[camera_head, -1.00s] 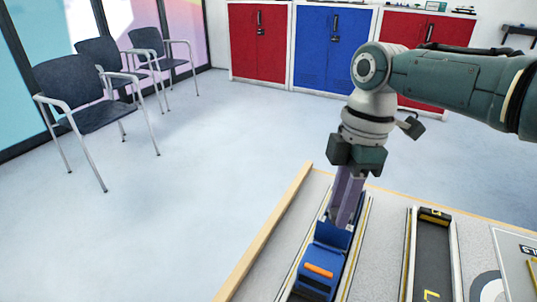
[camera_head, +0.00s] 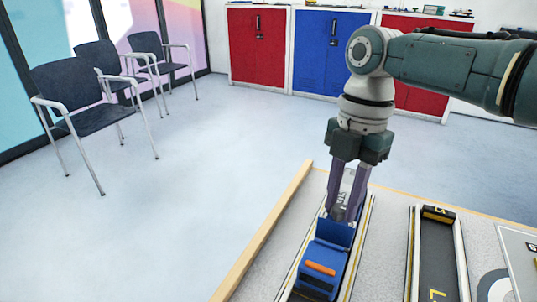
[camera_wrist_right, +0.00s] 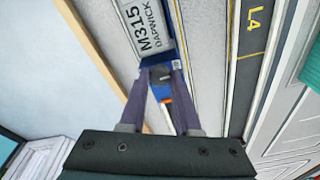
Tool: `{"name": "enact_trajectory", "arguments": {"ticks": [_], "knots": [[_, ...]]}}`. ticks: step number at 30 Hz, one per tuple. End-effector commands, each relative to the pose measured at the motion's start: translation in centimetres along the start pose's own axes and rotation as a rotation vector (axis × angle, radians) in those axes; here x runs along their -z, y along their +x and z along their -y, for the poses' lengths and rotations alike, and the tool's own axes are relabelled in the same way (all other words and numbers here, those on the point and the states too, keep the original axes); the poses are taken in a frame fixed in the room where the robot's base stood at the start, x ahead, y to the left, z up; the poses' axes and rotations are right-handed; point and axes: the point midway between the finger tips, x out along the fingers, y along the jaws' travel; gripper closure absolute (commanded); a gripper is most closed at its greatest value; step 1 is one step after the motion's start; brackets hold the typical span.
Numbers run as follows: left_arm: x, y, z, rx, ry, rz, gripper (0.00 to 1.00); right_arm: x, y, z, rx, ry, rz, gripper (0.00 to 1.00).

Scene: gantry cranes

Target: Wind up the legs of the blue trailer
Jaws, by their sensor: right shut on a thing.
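My right gripper (camera_head: 342,214) points down over the lane with the blue trailer (camera_head: 336,232). Its two purple fingers are shut on a small dark grey piece (camera_wrist_right: 160,73) at the near end of the trailer; the fingers partly hide it, so I cannot tell its full shape. In the right wrist view the fingertips sit at the blue edge of the trailer (camera_wrist_right: 155,60). A grey panel lettered "M315 DAPWICK" (camera_wrist_right: 148,27) lies just beyond them. The trailer's legs cannot be made out. My left gripper is not in view.
A blue vehicle with an orange bar (camera_head: 320,268) stands in the same lane, nearer me. A dark lane marked L4 (camera_head: 438,255) runs to the right. A wooden edge (camera_head: 265,232) bounds the board on the left. Chairs and cabinets stand farther off.

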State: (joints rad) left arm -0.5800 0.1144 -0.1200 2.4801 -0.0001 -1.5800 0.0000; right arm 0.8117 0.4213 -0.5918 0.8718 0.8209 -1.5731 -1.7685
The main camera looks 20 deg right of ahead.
Motion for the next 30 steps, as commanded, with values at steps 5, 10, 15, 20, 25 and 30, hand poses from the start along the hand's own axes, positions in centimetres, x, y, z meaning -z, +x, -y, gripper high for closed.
{"name": "enact_trajectory", "arguments": {"ticks": [5, 10, 15, 20, 25, 30], "knots": [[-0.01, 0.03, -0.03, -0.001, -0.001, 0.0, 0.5, 0.03, -0.02, -0.04, -0.001, -0.01, 0.0, 1.0], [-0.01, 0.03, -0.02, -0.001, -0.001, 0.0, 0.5, 0.03, -0.02, -0.06, -0.002, -0.01, 0.0, 1.0], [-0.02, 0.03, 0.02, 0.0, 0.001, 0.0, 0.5, 0.03, -0.02, -0.07, -0.002, -0.009, 0.0, 0.6], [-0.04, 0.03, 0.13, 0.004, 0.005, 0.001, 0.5, 0.03, -0.01, -0.06, -0.002, -0.008, 0.0, 0.42], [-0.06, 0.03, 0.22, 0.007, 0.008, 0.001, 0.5, 0.02, -0.01, -0.05, -0.001, -0.008, 0.0, 0.38], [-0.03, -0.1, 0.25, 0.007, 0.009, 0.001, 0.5, 0.01, -0.43, -0.06, -0.002, -0.008, 0.0, 0.38]]}}
